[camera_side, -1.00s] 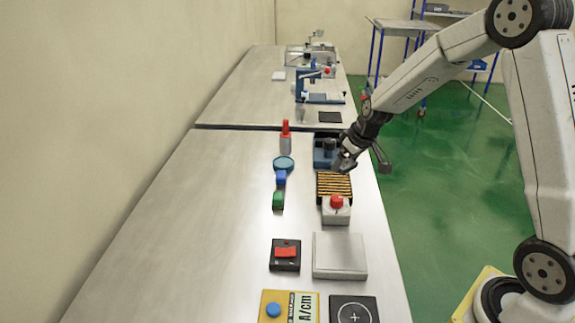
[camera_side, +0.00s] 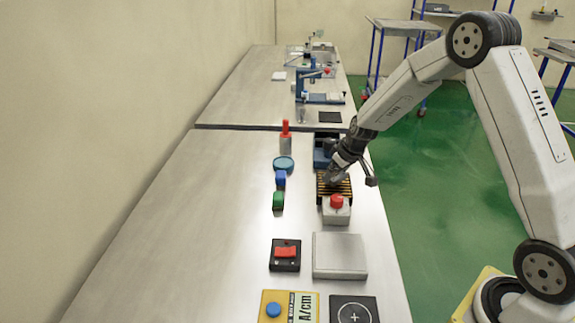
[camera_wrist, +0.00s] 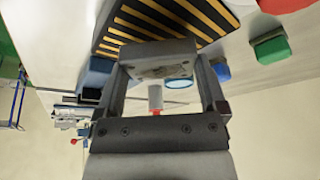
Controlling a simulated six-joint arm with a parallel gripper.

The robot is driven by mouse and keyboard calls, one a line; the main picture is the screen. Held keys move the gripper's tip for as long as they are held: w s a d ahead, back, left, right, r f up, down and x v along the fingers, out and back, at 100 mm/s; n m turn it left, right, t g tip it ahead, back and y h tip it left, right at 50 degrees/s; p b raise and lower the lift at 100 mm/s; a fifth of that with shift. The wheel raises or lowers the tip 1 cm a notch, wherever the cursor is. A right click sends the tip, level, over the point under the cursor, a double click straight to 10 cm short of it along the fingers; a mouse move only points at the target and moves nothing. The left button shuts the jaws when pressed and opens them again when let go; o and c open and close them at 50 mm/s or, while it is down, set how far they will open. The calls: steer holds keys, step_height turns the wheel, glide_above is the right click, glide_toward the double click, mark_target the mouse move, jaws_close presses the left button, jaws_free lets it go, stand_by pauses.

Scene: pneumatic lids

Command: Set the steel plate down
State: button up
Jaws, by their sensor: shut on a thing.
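My gripper (camera_wrist: 162,75) is shut on the steel plate (camera_wrist: 158,62), a grey, slightly stained piece spanning its two fingers in the wrist view. In the side view my gripper (camera_side: 334,176) hangs over the far part of the black-and-yellow striped pad (camera_side: 337,196). The plate is too small and too hidden to make out there. The striped pad also shows in the wrist view (camera_wrist: 165,22), beyond the plate. I cannot tell the exact gap between plate and pad.
A box with a red button (camera_side: 337,212) stands at the pad's near edge. A blue device (camera_side: 322,152) is just behind the gripper. Green (camera_side: 278,201) and blue (camera_side: 281,178) blocks, a blue disc (camera_side: 284,163) and a red-topped post (camera_side: 286,143) stand to the left. The table's left side is clear.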

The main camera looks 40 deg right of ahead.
steer(key=shift+f, duration=0.55)
steer(key=shift+f, duration=0.15)
steer(key=o, duration=1.3)
steer(key=shift+o, duration=0.2)
steer(key=v, duration=1.2)
steer(key=shift+s, duration=0.1)
steer(key=s+a+f+g, duration=0.1)
steer(key=s+a+f, duration=0.3)
steer(key=s+a, duration=0.9)
steer(key=s, duration=0.4)
steer(key=shift+a+g, duration=0.2)
steer(key=shift+g, duration=0.2)
